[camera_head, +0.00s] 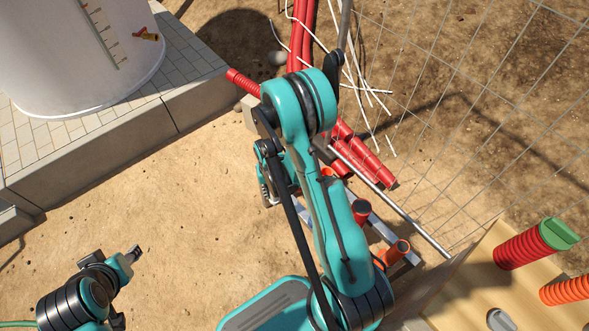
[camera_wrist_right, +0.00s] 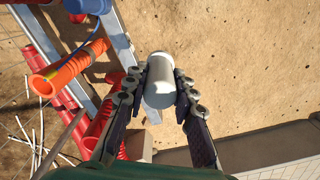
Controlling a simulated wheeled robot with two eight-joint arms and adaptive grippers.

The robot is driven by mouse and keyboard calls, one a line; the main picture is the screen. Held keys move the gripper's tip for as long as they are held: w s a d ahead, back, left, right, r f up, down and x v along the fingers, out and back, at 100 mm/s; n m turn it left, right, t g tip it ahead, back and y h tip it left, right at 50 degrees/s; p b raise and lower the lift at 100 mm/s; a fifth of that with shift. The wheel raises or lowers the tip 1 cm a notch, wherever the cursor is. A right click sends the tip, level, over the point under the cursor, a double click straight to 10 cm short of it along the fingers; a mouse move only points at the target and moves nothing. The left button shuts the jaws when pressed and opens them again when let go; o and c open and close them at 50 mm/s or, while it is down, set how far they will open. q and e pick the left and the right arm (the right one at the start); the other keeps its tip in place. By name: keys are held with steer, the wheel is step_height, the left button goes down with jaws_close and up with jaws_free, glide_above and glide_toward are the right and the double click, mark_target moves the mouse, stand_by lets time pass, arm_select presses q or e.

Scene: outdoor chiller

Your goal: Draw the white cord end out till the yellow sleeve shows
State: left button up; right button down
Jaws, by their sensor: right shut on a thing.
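Several thin white cords (camera_head: 368,88) lie loose on the soil by the fence. My left gripper (camera_head: 134,254) is at lower left, over bare ground, apart from everything; its jaw opening is unclear.
A wire fence (camera_head: 455,140) stands at the right. A wooden board (camera_head: 466,289) is at lower right. A paved plinth (camera_head: 110,139) carries a white tank (camera_head: 65,45). Sandy ground between is clear.

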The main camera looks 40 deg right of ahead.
steer(key=shift+s+a+r, duration=0.75)
steer(key=shift+s+a, duration=0.2)
stand_by(0.3)
steer(key=shift+s+a+r, duration=0.7)
steer(key=shift+s, duration=0.05)
steer(key=w+d+f+b, duration=0.1)
steer(key=w+d+f, duration=0.1)
steer(key=w+d, duration=1)
steer(key=shift+w+d, duration=0.15)
steer(key=shift+w, duration=0.1)
